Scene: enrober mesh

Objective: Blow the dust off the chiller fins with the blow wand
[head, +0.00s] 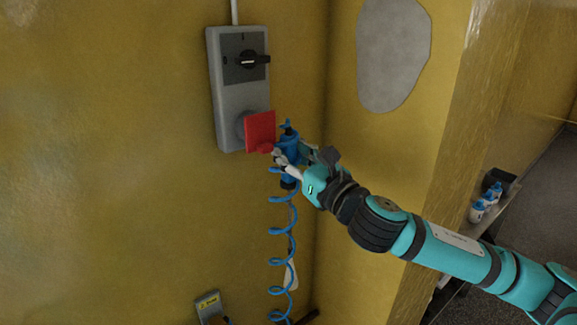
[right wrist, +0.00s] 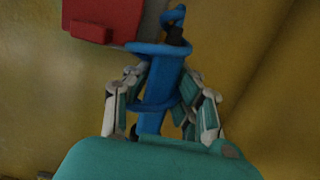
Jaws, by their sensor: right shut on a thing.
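The blue blow wand (head: 291,148) is at the yellow wall corner, roughly upright, with a coiled blue hose (head: 282,245) hanging below it. My right gripper (head: 285,160) is shut on the wand's body. In the right wrist view the blue wand (right wrist: 158,90) stands between the two fingers of the right gripper (right wrist: 160,100), with a blue loop at its top. My left gripper is not in view. I cannot make out any chiller fins in these frames.
A grey switch box (head: 239,90) with a black rotary knob is on the wall, and a red plate (head: 260,130) sits close beside the wand. Bottles (head: 484,205) stand on a shelf at right.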

